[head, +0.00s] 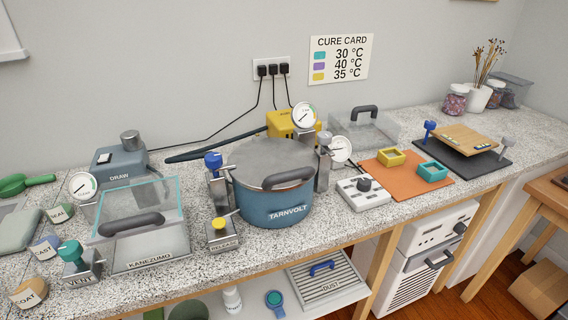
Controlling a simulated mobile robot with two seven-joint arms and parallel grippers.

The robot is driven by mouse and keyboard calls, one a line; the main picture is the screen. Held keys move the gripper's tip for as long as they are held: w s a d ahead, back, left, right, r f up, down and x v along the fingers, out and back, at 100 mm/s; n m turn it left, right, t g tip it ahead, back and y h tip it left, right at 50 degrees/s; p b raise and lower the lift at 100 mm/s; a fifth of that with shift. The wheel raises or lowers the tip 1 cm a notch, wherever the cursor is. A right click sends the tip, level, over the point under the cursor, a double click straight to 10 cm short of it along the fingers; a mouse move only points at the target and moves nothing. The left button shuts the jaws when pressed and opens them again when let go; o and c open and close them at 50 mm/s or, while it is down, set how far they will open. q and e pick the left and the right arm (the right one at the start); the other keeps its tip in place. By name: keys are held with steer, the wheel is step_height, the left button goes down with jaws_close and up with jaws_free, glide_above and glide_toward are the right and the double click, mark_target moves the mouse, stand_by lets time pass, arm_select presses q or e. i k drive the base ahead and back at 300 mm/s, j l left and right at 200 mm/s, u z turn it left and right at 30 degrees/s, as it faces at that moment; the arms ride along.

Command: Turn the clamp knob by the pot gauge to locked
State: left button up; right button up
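The blue pressure pot (272,195), marked TARNVOLT, stands mid-counter under a grey lid (268,155) with a dark handle. A round gauge (341,150) sits at the pot's right side. Next to it, a clamp with a grey knob (324,140) stands upright against the pot. A second clamp with a blue knob (213,160) stands at the pot's left side. Another gauge (304,115) shows behind the pot by a yellow unit. I cannot read either knob's lock marking. Neither of my grippers shows.
A valve block with a yellow button (219,224) stands front-left of the pot. A white dial box (363,194) sits to its right, near an orange mat (407,182) with moulds.

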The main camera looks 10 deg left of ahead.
mark_target(324, 137)
steer(key=i+l, duration=1.05)
steer(key=l, duration=0.15)
